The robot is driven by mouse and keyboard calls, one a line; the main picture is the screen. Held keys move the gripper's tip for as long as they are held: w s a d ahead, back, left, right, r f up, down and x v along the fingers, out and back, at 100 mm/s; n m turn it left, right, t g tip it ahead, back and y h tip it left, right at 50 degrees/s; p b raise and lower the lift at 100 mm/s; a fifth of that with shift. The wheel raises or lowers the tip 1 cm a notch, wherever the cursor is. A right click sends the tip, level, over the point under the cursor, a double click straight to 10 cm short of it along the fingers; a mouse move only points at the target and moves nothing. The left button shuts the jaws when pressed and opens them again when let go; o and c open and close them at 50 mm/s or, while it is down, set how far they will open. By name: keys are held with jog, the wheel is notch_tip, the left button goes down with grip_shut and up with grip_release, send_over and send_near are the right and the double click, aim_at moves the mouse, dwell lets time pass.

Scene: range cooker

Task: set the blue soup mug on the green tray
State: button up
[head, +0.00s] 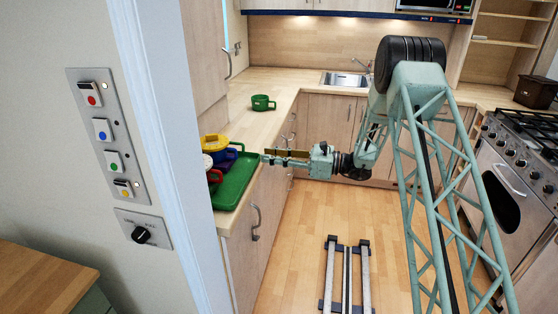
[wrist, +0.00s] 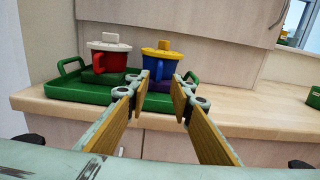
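The green tray (head: 238,180) lies on the left counter near its front edge; its rim also shows in the wrist view (wrist: 70,92). A blue mug (wrist: 154,69) with a yellow lid appears within the tray's outline, with a dark purple-blue part below it. In the head view the blue (head: 222,155) is partly hidden by the yellow lid. My gripper (wrist: 157,90) is open and empty, its fingers spread in front of the blue mug. In the head view my gripper (head: 267,156) is at the tray's right side. Whether the fingers overlap the tray's edge is unclear.
A red mug (wrist: 112,64) with a white lid is left of the blue mug on the tray. A green mug (head: 262,103) stands farther back on the counter, with clear countertop around it. A cabinet wall (head: 205,55) rises behind the tray. A sink (head: 345,79) is at the back.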

jog(key=s+a+r+n+g+h, duration=0.15)
jog(key=s+r+n, duration=0.25)
jog(key=s+r, duration=0.5)
jog(key=s+a+r+n+g+h, duration=0.1)
jog(key=s+r+n+g+h, duration=0.25)
jog(key=s, duration=0.85)
jog(key=s+a+r+n+g+h, duration=0.2)
jog(key=s+r+n, duration=0.2)
jog(key=s+r, duration=0.5)
jog(key=s+d+n+t+h, duration=0.1)
jog(key=s+d+n+h, duration=0.2)
jog(key=s, duration=0.9)
jog(key=s+d+r+n+t+h, duration=0.1)
jog(key=s+d+n+t+h, duration=0.1)
jog(key=s+d, duration=0.8)
jog(key=s+d+n+t+h, duration=0.2)
jog(key=s+d+n+h, duration=0.3)
jog(key=s, duration=0.9)
jog(key=shift+s+d+r, duration=0.2)
jog(key=shift+d+r, duration=0.1)
jog(key=shift+d, duration=0.7)
